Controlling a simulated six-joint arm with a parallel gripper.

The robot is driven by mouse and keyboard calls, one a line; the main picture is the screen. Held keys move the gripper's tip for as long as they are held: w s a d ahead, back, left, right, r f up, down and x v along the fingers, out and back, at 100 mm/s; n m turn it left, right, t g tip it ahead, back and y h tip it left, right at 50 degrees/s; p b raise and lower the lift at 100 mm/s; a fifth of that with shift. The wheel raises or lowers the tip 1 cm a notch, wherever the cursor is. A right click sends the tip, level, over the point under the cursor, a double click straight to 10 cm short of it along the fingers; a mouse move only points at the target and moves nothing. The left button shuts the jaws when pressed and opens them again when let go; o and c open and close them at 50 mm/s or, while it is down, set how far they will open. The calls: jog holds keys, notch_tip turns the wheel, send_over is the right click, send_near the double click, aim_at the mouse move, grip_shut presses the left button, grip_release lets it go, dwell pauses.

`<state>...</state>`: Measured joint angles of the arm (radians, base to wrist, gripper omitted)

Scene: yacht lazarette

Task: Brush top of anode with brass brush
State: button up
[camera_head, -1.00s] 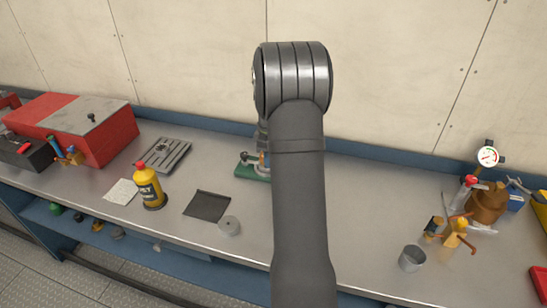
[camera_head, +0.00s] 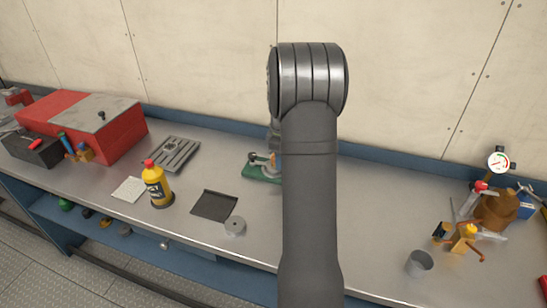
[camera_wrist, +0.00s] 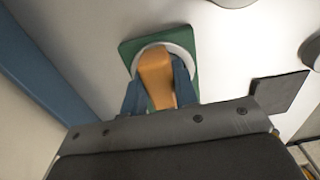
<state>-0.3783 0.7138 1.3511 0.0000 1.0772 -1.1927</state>
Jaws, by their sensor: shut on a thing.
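In the wrist view, my gripper (camera_wrist: 159,82) is shut on a tan block-like thing, which looks like the brush (camera_wrist: 156,75). Its far end lies over a pale round piece (camera_wrist: 182,50) on a green square base (camera_wrist: 127,48). The round piece may be the anode; only its rim shows around the brush. I cannot tell whether the bristles touch it. In the head view, the green base (camera_head: 262,174) is partly hidden behind my arm, and my gripper is hidden too.
A grey cylinder (camera_head: 235,227) and a dark mat (camera_head: 214,205) lie in front-left of the base. A yellow bottle (camera_head: 157,186), a slotted grey plate (camera_head: 174,154) and a red box (camera_head: 70,115) stand left. A metal cup (camera_head: 419,263) and several fittings (camera_head: 465,238) stand right.

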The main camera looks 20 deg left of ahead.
jog(key=shift+d, duration=0.5)
jog(key=shift+d+r, duration=0.1)
jog(key=shift+r, duration=4)
